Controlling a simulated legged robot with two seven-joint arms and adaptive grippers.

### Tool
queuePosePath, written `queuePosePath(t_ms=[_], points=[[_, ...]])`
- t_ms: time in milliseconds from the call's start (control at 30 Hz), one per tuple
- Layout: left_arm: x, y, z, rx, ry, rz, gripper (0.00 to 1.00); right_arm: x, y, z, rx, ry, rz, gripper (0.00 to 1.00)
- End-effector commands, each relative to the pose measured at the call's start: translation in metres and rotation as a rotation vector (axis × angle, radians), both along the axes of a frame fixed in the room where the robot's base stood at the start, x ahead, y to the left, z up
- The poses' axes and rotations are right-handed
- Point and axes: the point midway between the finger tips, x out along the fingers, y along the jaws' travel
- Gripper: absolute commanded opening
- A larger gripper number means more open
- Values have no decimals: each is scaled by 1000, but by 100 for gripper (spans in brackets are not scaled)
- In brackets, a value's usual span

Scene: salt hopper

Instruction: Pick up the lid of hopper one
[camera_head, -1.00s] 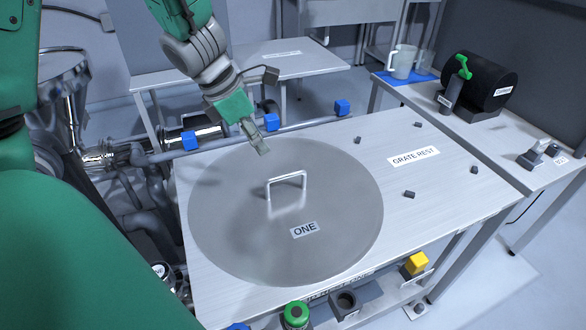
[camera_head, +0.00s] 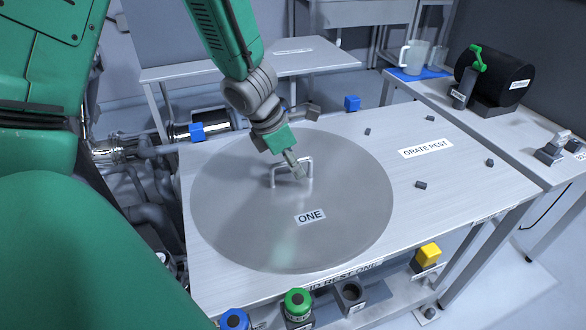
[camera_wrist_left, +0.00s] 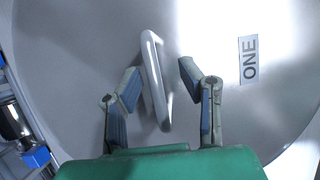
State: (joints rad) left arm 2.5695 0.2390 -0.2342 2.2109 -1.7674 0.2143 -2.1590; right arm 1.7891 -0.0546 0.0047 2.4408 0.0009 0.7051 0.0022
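The lid (camera_head: 345,220) is a large round grey metal disc labelled ONE, lying flat on the metal table. Its raised handle (camera_head: 274,178) is a light metal bar near the middle of the lid. My left gripper (camera_head: 298,174) is over the lid at the handle, pointing down. In the left wrist view the gripper (camera_wrist_left: 158,82) is open, with the handle (camera_wrist_left: 153,75) between its two fingers and a gap on each side. The ONE label (camera_wrist_left: 249,60) lies to the right there. My right gripper does not show.
The table (camera_head: 455,185) has a GRATE REST label (camera_head: 425,149) and several small dark pegs right of the lid. Blue (camera_head: 234,320) and green (camera_head: 297,304) knobs and a yellow block (camera_head: 428,253) are at the front edge. A side table holds a pitcher (camera_head: 412,58) and black drum (camera_head: 492,80).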

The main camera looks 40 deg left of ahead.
Motion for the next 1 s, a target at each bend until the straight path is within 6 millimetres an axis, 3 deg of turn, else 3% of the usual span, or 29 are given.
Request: queuePosePath(t_ms=[167, 233, 267, 1000], points=[[0, 4, -1, -6, 0, 1, 30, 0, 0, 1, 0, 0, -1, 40], [0, 5, -2, -6, 0, 1, 6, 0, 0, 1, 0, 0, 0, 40], [0, 6, -2, -8, 0, 1, 0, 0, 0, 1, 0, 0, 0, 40], [1, 4, 2, -5, -3, 0, 0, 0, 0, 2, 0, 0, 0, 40]])
